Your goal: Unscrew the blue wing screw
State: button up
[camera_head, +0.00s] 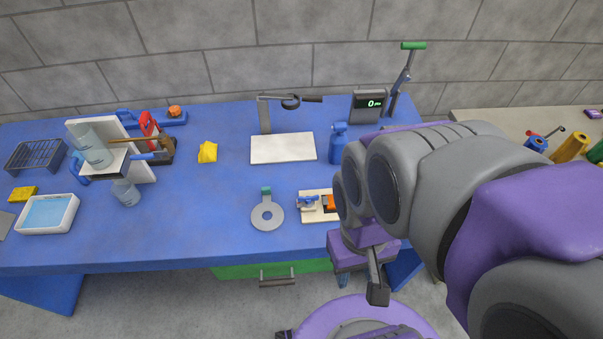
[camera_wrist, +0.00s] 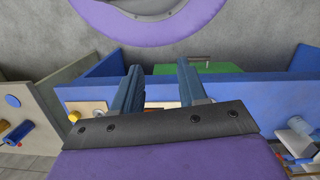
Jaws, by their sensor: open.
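The blue wing screw (camera_head: 308,200) is small in the head view. It sits on a light board (camera_head: 312,216) near the front edge of the blue table, beside an orange part (camera_head: 329,203). My gripper (camera_head: 376,290) is to the right of the board and nearer to me, in front of the table's front edge. In the wrist view its two dark fingers (camera_wrist: 158,78) are apart with nothing between their tips. The board's right end is hidden behind my arm. I cannot make out the screw in the wrist view.
A green drawer (camera_head: 235,272) is under the table. Bare blue table lies left of the ring.

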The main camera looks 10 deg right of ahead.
jog(key=shift+o, duration=0.3)
jog(key=m+t+y+p, duration=0.2)
jog(key=m+y+p, duration=0.3)
jog(key=m, duration=1.5)
send_over(308, 199)
jog(key=d, duration=0.7)
notch_tip(308, 199, down, 10)
jog(key=shift+h, duration=0.3)
jog(key=b+x, duration=0.2)
jog(key=x, duration=1.5)
jog(key=shift+w+a, duration=0.1)
grip_shut()
